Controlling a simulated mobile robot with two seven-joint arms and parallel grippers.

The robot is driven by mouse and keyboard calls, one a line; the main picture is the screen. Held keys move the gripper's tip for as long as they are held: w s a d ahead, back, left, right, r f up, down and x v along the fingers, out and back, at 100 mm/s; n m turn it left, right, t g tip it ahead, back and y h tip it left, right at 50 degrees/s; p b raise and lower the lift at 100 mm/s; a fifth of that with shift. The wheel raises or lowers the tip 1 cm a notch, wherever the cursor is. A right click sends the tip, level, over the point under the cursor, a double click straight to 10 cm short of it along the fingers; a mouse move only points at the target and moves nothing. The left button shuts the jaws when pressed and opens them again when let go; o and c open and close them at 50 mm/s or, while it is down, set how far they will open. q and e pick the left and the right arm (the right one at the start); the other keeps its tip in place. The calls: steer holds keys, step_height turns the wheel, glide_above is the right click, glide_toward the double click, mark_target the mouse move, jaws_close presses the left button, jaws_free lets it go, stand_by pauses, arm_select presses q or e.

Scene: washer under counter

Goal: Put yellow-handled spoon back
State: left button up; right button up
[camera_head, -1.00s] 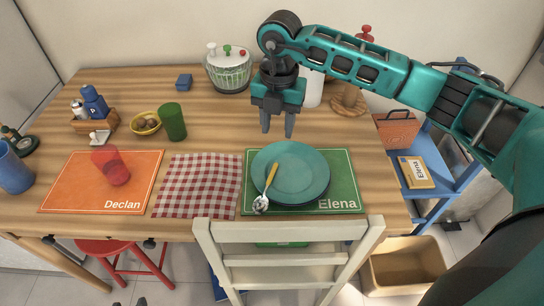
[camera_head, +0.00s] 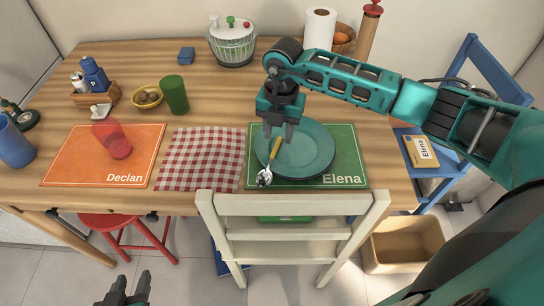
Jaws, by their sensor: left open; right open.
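The yellow-handled spoon (camera_head: 272,161) lies across the left part of a teal plate (camera_head: 312,153), with its bowl over the plate's near-left edge. The plate sits on the green Elena placemat (camera_head: 345,170). My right gripper (camera_head: 278,134) is open and empty, pointing down over the plate's far-left part, just beyond the handle's far end. I cannot tell its exact height above the plate. My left gripper (camera_head: 127,284) is open and empty at the bottom edge, low in front of the table.
A white chair (camera_head: 285,206) stands at the table's front edge. A red-checked cloth (camera_head: 201,158) and an orange Declan placemat (camera_head: 75,157) with a red cup (camera_head: 112,139) lie left. A green cup (camera_head: 174,94) and a salad spinner (camera_head: 232,43) stand farther back.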

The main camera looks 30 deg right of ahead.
mark_target(279, 140)
steer(key=shift+s+a+f, duration=0.1)
steer(key=shift+f, duration=1.15)
steer(key=shift+c, duration=0.4)
steer(key=shift+f, duration=0.1)
steer(key=c, duration=0.5)
jaws_close()
